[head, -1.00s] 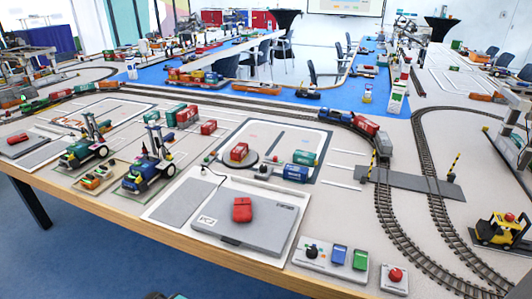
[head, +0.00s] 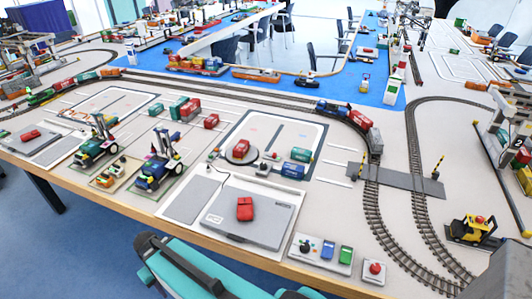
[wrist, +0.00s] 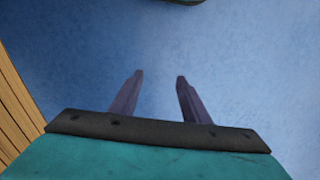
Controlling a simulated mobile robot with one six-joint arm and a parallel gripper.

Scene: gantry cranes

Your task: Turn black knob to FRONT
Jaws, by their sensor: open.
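The black knob (head: 304,246) sits on the left end of a white control panel (head: 297,257) near the table's front edge, in the head view. The knob is not in the wrist view. My teal arm shows low in the head view, in front of the table; my fingers cannot be made out there.
A red button box (head: 374,271) stands right of the panel. A grey laptop-like slab (head: 268,221) with a red block (head: 245,209) on it lies to the left. Railway tracks (head: 375,215) curve past on the right. The table's wooden edge (head: 215,247) runs along the front.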

